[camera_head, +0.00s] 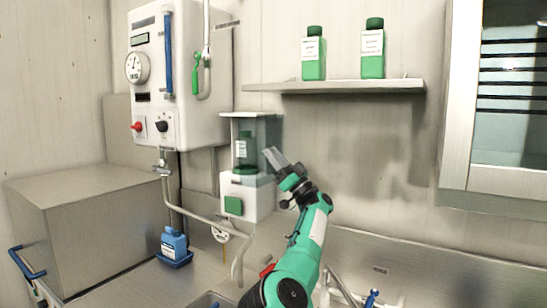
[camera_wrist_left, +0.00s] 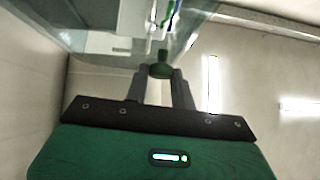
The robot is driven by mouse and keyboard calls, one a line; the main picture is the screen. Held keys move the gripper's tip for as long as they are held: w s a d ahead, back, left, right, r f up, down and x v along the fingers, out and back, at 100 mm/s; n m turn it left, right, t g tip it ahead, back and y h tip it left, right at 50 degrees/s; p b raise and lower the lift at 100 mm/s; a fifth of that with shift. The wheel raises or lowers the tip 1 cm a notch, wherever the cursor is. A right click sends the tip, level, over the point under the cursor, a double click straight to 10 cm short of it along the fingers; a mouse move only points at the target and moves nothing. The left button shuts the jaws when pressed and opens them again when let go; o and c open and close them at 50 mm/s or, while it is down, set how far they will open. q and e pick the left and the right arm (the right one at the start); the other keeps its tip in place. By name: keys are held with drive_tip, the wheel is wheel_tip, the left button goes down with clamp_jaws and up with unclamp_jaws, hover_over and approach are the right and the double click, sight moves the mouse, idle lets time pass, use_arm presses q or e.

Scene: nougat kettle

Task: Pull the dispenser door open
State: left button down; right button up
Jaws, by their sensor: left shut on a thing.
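The dispenser (camera_head: 245,197) is a white wall box with a clear upper compartment and a green square on its lower front. A green bottle (camera_head: 243,149) shows inside the compartment. My left gripper (camera_head: 271,157) is at the right front of the clear part. In the left wrist view its fingers (camera_wrist_left: 160,88) are shut on a small green knob (camera_wrist_left: 160,69), at the edge of a clear panel (camera_wrist_left: 190,22) that looks like the door. The fingers hide part of the knob's sides. I cannot tell how far the door stands open. My right gripper is not in view.
A shelf (camera_head: 335,87) with two green bottles (camera_head: 314,55) (camera_head: 373,50) is above right. A white control unit (camera_head: 178,75) with hoses hangs at the left. A blue bottle (camera_head: 174,244) stands on the counter below. A glass-fronted cabinet (camera_head: 455,100) is at the right.

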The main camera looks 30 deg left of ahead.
use_arm(q)
drive_tip(key=c, duration=1.5)
unclamp_jaws()
drive_tip(key=o, duration=0.3)
drive_tip(key=shift+a, duration=0.1)
drive_tip(key=shift+w+f, duration=0.1)
drive_tip(key=b+v, duration=0.5)
drive_tip(key=v, duration=0.8)
drive_tip(key=shift+d+f, duration=0.2)
drive_tip(key=shift+f, duration=0.1)
